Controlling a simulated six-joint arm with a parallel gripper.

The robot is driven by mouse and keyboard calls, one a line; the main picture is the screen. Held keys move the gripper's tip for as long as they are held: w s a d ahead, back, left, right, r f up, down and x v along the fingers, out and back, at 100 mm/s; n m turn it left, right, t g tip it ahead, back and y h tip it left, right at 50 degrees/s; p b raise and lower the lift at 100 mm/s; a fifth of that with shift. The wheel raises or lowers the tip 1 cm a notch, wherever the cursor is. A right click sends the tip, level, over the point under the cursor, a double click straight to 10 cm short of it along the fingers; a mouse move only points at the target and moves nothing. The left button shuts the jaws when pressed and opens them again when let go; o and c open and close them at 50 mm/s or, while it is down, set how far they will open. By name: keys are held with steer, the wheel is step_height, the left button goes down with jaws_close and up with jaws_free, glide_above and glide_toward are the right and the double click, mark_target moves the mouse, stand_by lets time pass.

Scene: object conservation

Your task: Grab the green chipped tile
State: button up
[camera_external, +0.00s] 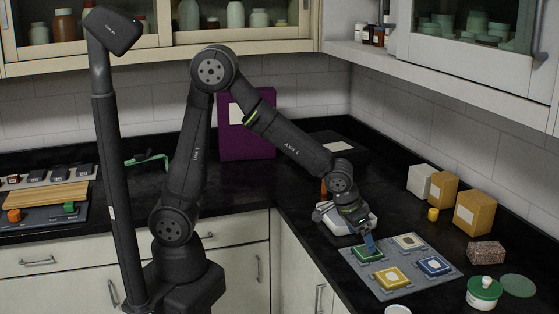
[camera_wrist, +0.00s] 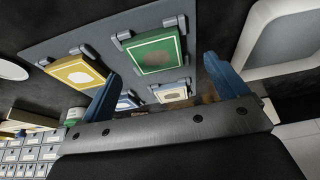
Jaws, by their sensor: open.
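The green tile (camera_external: 367,254) sits in the back-left holder of a grey board (camera_external: 447,280) on the black counter. In the wrist view the green tile (camera_wrist: 157,54) shows a light border and a pale brownish patch. I cannot make out a chip for sure. My gripper (camera_external: 370,242) is above the green tile, pointing down. In the wrist view its two blue fingers (camera_wrist: 160,70) are spread apart with nothing between them that I can see held. The green tile appears ahead of the gap between the fingers. I cannot tell whether a finger touches it.
The board also holds a yellow tile (camera_external: 391,278), a blue tile (camera_external: 434,266) and a pale tile (camera_external: 408,241). A white grey-topped object (camera_external: 347,218) stands close behind my gripper. A green-lidded jar (camera_external: 483,293), a speckled block (camera_external: 486,252) and boxes (camera_external: 474,212) are to the right.

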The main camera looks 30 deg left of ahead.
mark_target(366, 252)
steer(key=shift+d+x, duration=0.15)
steer(key=shift+x, duration=1)
steer(key=shift+d+x, duration=0.2)
steer(key=shift+x, duration=0.9)
steer(key=shift+r, duration=0.1)
steer(key=shift+c, duration=0.2)
steer(key=c, duration=1.1)
